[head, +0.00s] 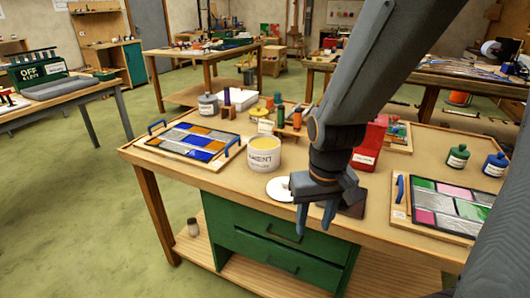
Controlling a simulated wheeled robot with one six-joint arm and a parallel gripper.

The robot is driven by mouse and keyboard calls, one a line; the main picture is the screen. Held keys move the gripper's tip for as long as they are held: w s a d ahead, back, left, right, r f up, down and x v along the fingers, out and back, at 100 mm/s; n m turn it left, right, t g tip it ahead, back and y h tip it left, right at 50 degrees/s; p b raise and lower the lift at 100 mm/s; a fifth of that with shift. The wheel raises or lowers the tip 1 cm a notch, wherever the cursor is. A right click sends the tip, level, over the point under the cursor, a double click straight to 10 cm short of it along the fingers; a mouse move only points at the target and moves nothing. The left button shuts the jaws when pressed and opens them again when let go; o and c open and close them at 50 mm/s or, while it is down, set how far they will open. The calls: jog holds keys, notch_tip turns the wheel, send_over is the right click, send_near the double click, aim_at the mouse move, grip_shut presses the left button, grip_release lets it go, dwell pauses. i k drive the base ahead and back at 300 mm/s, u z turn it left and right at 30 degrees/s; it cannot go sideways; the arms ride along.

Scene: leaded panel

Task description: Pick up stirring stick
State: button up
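I cannot make out a stirring stick in the head view; it may be hidden behind my arm or too small to tell. My gripper (315,222) points down over the front edge of the wooden workbench (190,182). Its two fingers are apart with nothing visible between them. A white cement tub (264,155) stands upright to the left of and behind my gripper. A white round disc (276,189) lies flat on the bench just left of the gripper. A dark flat slab (355,209) is partly hidden behind the gripper.
A leaded panel in a blue-handled tray (150,142) lies at the left, and another panel (450,205) at the right. A red container (368,146), a green bottle (457,156) and a blue bottle (495,165) stand behind. Green drawers (270,249) are under the bench.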

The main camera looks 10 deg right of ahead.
aim_at(280, 109)
jog(key=u, duration=2.05)
jog(key=i, duration=1.7)
jog(key=z, duration=3.25)
